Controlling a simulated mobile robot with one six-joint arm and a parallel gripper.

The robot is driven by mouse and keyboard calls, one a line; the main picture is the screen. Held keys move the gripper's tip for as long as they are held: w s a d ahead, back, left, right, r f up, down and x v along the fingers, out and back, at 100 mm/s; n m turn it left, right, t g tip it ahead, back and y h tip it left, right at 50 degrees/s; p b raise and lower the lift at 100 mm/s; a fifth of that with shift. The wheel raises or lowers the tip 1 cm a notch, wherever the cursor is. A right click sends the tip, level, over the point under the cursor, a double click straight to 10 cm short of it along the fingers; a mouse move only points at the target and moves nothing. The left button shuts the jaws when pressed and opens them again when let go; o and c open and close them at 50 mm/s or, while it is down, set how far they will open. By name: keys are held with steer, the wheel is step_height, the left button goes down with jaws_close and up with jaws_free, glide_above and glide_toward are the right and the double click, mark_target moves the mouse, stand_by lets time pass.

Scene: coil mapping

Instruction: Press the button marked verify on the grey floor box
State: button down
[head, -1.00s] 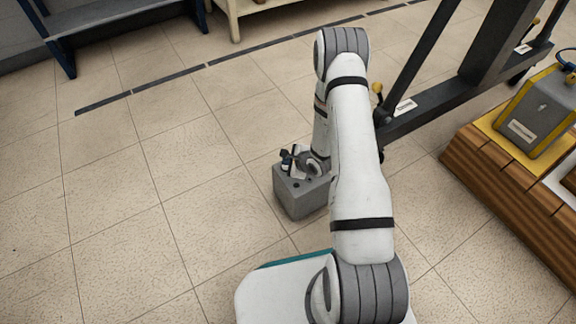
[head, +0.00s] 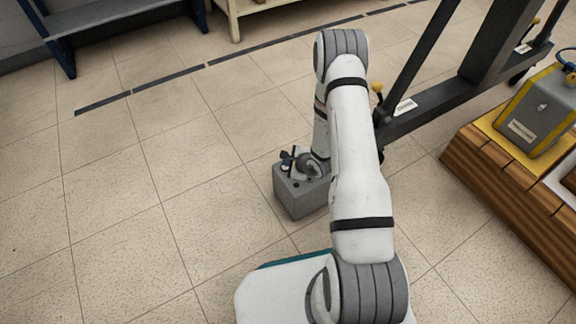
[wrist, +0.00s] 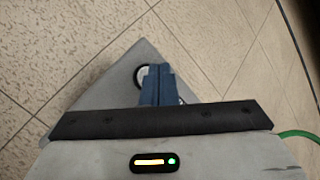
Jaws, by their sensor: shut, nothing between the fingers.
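The grey floor box (head: 294,201) stands on the tiles left of my arm in the head view. My gripper (head: 287,160) is right over its top, and the wrist hides part of that top. In the wrist view the box top (wrist: 112,88) fills the middle, and my gripper (wrist: 157,72) shows as two blue fingers closed together with nothing between them. A dark round ring with a pale centre (wrist: 139,76) on the box top lies partly behind the fingertips. I cannot read any verify marking, nor tell whether the fingertips touch the box.
A wooden pallet (head: 502,192) with a grey and yellow case (head: 537,118) stands at the right. A dark metal frame (head: 440,112) rises behind my arm. A blue-legged bench (head: 110,18) is at the back left. The floor on the left is clear.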

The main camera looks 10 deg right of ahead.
steer(key=shift+f, duration=0.5)
stand_by(0.6)
steer(key=shift+r, duration=0.1)
steer(key=shift+r+p, duration=0.65)
steer(key=shift+r, duration=0.1)
step_height(320, 180, up, 5)
steer(key=p, duration=0.4)
steer(key=shift+p, duration=0.35)
stand_by(0.5)
steer(key=shift+s, duration=0.1)
